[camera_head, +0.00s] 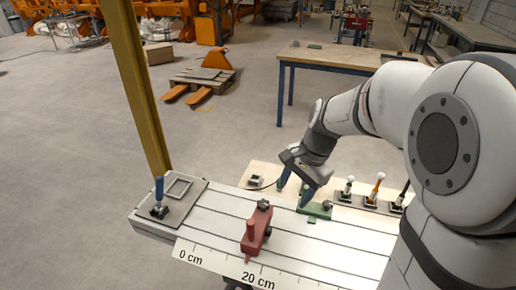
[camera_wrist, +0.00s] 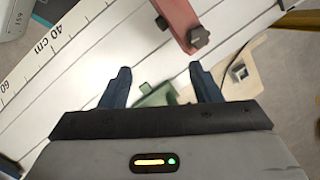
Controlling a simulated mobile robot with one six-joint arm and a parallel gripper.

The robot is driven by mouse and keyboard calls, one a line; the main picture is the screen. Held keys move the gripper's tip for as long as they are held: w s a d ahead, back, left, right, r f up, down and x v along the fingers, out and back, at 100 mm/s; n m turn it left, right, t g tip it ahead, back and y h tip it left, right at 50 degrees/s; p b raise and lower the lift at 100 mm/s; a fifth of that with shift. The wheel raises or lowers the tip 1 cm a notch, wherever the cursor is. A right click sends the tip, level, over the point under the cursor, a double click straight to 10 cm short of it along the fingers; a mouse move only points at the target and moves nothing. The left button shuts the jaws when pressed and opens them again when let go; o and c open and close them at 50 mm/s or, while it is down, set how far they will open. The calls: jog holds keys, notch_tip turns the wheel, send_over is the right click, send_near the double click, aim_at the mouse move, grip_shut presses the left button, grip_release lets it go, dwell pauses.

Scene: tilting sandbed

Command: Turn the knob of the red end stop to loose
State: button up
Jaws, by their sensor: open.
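The red end stop (camera_head: 253,232) sits across the white slotted bed with its scale, left of my gripper (camera_head: 296,187). A dark knob (camera_head: 264,205) shows at its far end, and another dark part is on its right side. In the wrist view the red end stop (camera_wrist: 177,15) enters from the top, with a dark lobed knob (camera_wrist: 200,38) at its end. My gripper (camera_wrist: 160,70) is open and empty, with blue fingers over the green end stop (camera_wrist: 157,94), apart from the red one. Whether the knob is tight or loose cannot be told.
The green end stop (camera_head: 317,210) is on the bed's far edge. Several small-handled tools (camera_head: 371,190) stand on the board to the right. A blue-handled lever (camera_head: 159,195) and a yellow post (camera_head: 137,80) are at the left. The bed between lever and red stop is clear.

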aim_at(264, 202)
jog(key=w+a+f+m+g+y+p, duration=0.1)
jog(key=w+a+f+m+p, duration=0.1)
jog(key=w+a+m, duration=0.3)
jog(key=x, duration=0.5)
jog(key=w+x, duration=0.1)
jog(key=x, duration=0.1)
jog(key=shift+d+f, duration=0.3)
jog(key=shift+d, duration=0.05)
jog(key=shift+c, duration=0.5)
